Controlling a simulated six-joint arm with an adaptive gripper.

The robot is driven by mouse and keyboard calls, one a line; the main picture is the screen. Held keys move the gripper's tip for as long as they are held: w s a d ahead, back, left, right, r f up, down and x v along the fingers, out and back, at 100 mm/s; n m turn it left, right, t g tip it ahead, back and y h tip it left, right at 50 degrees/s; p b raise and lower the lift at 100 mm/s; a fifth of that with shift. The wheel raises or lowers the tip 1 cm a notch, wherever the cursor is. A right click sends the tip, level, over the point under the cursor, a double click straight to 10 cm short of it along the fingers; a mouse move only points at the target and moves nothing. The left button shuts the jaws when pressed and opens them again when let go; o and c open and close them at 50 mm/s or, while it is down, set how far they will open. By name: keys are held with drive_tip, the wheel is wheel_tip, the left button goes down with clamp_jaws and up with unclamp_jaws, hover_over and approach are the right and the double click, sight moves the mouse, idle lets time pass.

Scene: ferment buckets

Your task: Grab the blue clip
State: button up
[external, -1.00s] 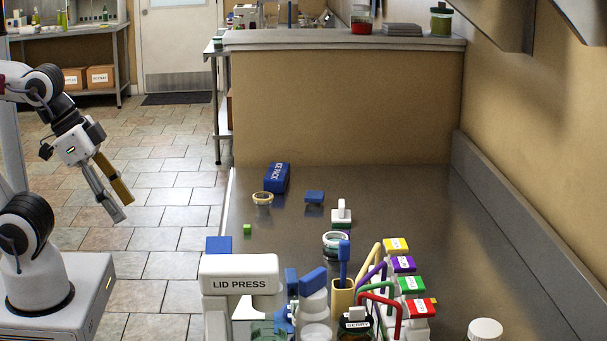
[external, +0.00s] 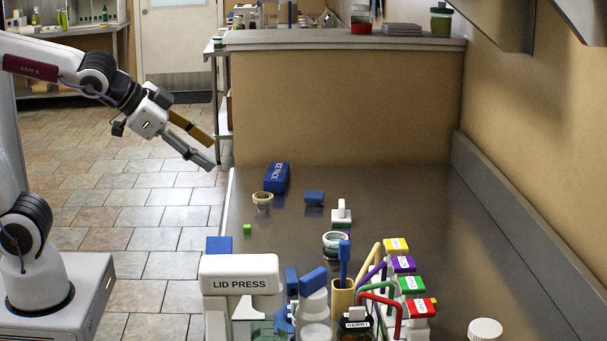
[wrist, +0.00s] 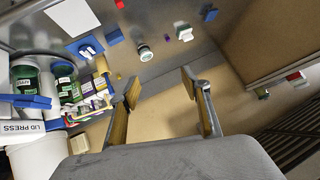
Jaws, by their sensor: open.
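A small blue block-like piece (external: 314,197), which may be the blue clip, lies on the steel counter right of the blue ice pack (external: 277,178). Other blue pieces (external: 312,277) sit beside the lid press, so I cannot tell for certain which is the clip. In the wrist view, blue pieces show near the top (wrist: 114,38) and at top right (wrist: 209,14); I cannot match them surely. My gripper (external: 212,152) is open and empty, in the air left of the counter's far end, apart from everything. Its fingers also show in the wrist view (wrist: 160,88).
A round tan-rimmed jar (external: 262,198), a green cube (external: 247,229) and a white-handled stamp-like piece (external: 341,213) stand on the counter. The lid press (external: 240,283) and several bottles crowd the front. The counter's middle right is clear. A tan partition (external: 345,105) closes the far end.

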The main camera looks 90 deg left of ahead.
drive_tip(key=w+a+r+m+t, duration=0.1)
drive_tip(key=w+a+m+t, duration=0.1)
drive_tip(key=w, duration=0.5)
drive_tip(key=w+a+r+m+t, duration=0.1)
drive_tip(key=w+a+r, duration=0.15)
drive_tip(key=w, duration=0.55)
drive_tip(key=w+f+m+t+h, duration=0.1)
drive_tip(key=w+f+m+h, duration=0.4)
drive_tip(key=w, duration=0.3)
wheel_tip(320, 180, down, 12)
drive_tip(key=d+m+g+h, duration=0.1)
drive_tip(key=m+g+h, duration=0.15)
drive_tip(key=h, duration=0.35)
drive_tip(key=s+f+g+h, duration=0.1)
drive_tip(key=s+f, duration=0.1)
drive_tip(key=f, duration=0.1)
drive_tip(key=s+f+m+g+h, duration=0.1)
drive_tip(key=s+f+g, duration=0.1)
drive_tip(key=s+f, duration=0.1)
drive_tip(key=s+f+g+h, duration=0.1)
drive_tip(key=s+f+h, duration=0.1)
drive_tip(key=s+f, duration=0.1)
drive_tip(key=shift+d+m, duration=0.35)
drive_tip(key=shift+d, duration=0.05)
drive_tip(key=shift+s+f+g+h, duration=0.2)
drive_tip(key=shift+s+g+h, duration=0.1)
drive_tip(key=shift+s, duration=0.15)
drive_tip(key=shift+x, duration=1.35)
drive_tip(key=shift+d, duration=0.15)
